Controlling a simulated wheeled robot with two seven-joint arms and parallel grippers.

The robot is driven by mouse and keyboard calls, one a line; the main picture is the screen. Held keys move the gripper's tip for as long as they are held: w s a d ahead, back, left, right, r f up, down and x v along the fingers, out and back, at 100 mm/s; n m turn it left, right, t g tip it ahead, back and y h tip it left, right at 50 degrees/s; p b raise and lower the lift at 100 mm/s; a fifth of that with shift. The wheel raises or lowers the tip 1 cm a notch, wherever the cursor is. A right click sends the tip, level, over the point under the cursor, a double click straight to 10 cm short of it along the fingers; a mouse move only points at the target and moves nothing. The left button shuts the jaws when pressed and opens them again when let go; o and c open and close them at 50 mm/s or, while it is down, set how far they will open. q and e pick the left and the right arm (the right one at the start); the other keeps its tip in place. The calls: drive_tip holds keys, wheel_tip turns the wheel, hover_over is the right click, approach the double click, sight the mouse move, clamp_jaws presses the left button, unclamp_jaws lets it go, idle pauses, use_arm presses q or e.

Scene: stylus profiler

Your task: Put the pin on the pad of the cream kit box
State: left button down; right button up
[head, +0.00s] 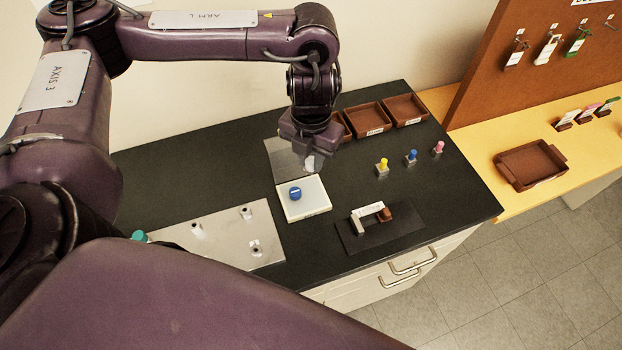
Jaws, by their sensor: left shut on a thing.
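The cream kit box (317,207) lies on the black bench top, with a round blue piece (295,193) on its upper face. I cannot make out which part of it is the pad. My left gripper (313,160) points down just behind the box, above the edge of a grey plate (281,152). It is shut on a small pale thing, which I take to be the pin; the fingers hide most of it. I cannot tell its height above the bench. My right gripper is out of view.
Yellow (382,166), blue (411,157) and pink (438,148) topped pieces stand to the right. Brown trays (367,119) line the back. A dark mat (408,228) with a white bracket (367,215) lies in front; a metal plate (222,242) with posts lies left.

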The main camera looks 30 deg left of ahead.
sight(311, 174)
use_arm(q)
wheel_tip(311, 174, down, 5)
drive_tip(key=shift+r+b, duration=0.2)
drive_tip(key=shift+b, duration=0.15)
wheel_tip(311, 174, down, 3)
drive_tip(key=shift+d+r+b, duration=0.1)
drive_tip(key=shift+b, duration=0.25)
drive_tip(key=shift+f, duration=0.35)
drive_tip(key=shift+f, duration=0.2)
drive_tip(key=c, duration=1.3)
unclamp_jaws()
drive_tip(key=shift+r, duration=0.1)
